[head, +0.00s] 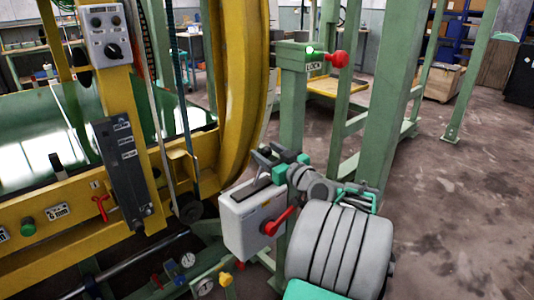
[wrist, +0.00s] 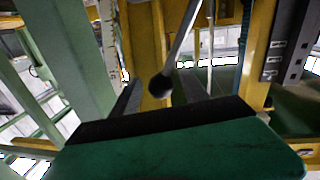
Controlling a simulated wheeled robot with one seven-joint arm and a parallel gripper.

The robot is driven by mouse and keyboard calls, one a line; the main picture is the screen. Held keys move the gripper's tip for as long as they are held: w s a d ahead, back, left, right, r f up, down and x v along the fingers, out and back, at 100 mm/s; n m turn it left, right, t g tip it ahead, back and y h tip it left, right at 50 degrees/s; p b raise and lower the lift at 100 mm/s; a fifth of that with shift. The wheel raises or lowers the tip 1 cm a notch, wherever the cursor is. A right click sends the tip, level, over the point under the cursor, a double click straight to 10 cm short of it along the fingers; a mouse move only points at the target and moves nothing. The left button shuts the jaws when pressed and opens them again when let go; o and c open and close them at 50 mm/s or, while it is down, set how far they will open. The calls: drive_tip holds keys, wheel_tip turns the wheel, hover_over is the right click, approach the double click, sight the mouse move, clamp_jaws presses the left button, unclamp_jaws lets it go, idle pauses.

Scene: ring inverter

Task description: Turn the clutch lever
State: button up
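A lever with a thin grey rod and a round black knob (wrist: 160,87) shows in the wrist view. I cannot read a clutch label on it. My gripper (wrist: 158,92) is open, its two dark fingers apart, with the knob in line with the gap. I cannot tell whether they touch it. In the head view my gripper (head: 268,155) is above a grey box (head: 246,222) with a dark slot in its top. The lever is hard to make out there. A red handle (head: 279,221) is on the box's side.
A green post (head: 291,110) with a LOCK sign and a red knob (head: 338,59) stands behind my gripper. A yellow ring (head: 240,90) and a dark panel (head: 122,170) are to the left. Gauges (head: 188,260) sit low. Floor at right is clear.

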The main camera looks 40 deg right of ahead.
clamp_jaws()
idle(0.3)
idle(0.9)
